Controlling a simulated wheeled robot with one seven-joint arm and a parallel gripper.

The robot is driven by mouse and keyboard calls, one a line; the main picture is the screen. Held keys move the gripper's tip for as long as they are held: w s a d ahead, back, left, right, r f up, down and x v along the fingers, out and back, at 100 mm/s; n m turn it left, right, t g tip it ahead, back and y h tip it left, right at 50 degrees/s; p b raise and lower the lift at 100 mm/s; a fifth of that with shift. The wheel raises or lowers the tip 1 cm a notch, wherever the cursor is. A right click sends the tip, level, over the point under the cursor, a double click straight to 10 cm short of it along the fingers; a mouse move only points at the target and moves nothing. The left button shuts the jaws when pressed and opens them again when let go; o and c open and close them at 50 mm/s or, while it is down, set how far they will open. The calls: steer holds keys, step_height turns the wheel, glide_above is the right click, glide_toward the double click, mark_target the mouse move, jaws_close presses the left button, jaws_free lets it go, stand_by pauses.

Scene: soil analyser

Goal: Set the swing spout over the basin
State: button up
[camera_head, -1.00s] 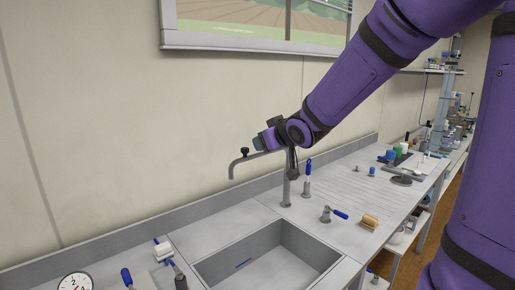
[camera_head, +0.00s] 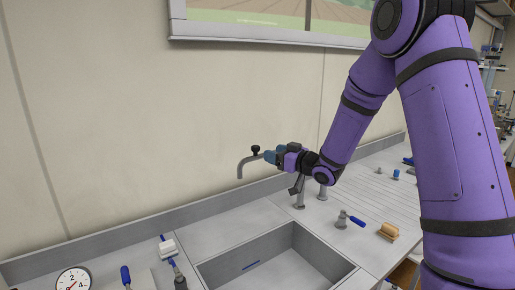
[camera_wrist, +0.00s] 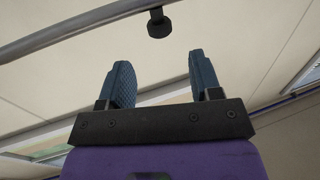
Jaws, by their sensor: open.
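The swing spout (camera_head: 247,162) is a grey bent pipe whose downturned end hangs behind and left of the basin, over the back ledge by the wall. A black knob (camera_head: 255,150) stands on it near the bend. The basin (camera_head: 275,262) is a grey sunken sink in the bench. My gripper (camera_head: 268,157) is beside the spout, right of the knob. In the wrist view my gripper (camera_wrist: 160,82) has its two blue fingers apart and empty. The knob (camera_wrist: 159,25) and pipe (camera_wrist: 70,45) lie beyond the fingertips. My arm hides part of the spout and its post.
A blue-handled valve (camera_head: 346,219) and a wooden brush (camera_head: 388,231) lie right of the basin. A round gauge (camera_head: 74,281) and blue-handled fittings (camera_head: 126,277) are at the left front. The wall stands close behind the spout.

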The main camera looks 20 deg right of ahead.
mark_target(259, 148)
steer(key=x, duration=0.8)
steer(key=shift+w+a, duration=0.15)
steer(key=shift+w, duration=0.2)
